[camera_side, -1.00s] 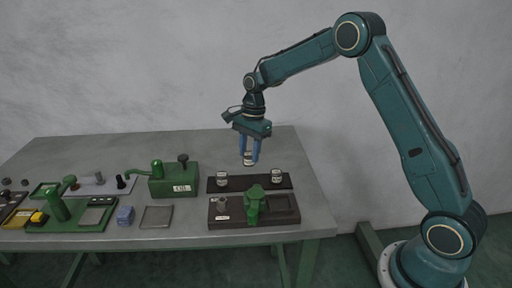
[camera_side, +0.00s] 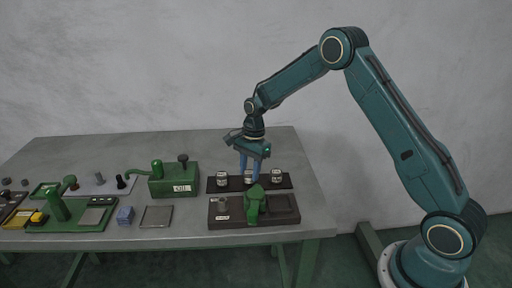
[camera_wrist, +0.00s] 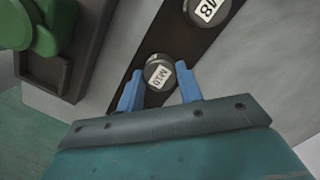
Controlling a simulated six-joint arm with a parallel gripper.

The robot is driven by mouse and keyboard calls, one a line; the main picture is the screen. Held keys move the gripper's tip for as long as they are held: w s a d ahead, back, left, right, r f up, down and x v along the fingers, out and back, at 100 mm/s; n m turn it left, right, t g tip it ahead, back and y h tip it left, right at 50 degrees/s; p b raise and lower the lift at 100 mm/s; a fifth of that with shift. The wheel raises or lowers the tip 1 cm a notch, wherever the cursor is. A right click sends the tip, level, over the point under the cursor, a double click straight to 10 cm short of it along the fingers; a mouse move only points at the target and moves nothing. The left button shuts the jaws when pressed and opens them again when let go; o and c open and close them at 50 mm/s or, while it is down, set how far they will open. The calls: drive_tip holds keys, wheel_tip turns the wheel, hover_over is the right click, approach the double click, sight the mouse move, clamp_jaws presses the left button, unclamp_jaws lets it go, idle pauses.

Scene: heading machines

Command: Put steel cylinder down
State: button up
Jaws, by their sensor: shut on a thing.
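The steel cylinder (camera_wrist: 158,73) is a short, round piece with a white label that seems to read M10. In the wrist view it sits between the two blue fingers of my gripper (camera_wrist: 160,88), over the dark strip. In the side view my gripper (camera_side: 250,176) points down at the middle of the dark strip (camera_side: 235,186), shut on the cylinder (camera_side: 248,180). The cylinder is at or just above the strip; I cannot tell whether it touches. The fingers partly hide it.
Labelled cylinders stand on the strip at left (camera_side: 222,179) and right (camera_side: 276,176). A green device on a dark base (camera_side: 285,217) is in front. A green OIL box (camera_side: 174,181) stands to the left. The table behind the strip is clear.

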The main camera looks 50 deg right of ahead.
idle(0.3)
drive_tip(key=o, duration=1.2)
drive_tip(key=shift+f, duration=0.15)
drive_tip(key=shift+r, duration=0.2)
wheel_tip(320, 180, up, 12)
drive_tip(key=d, duration=0.1)
drive_tip(key=shift+d, duration=0.4)
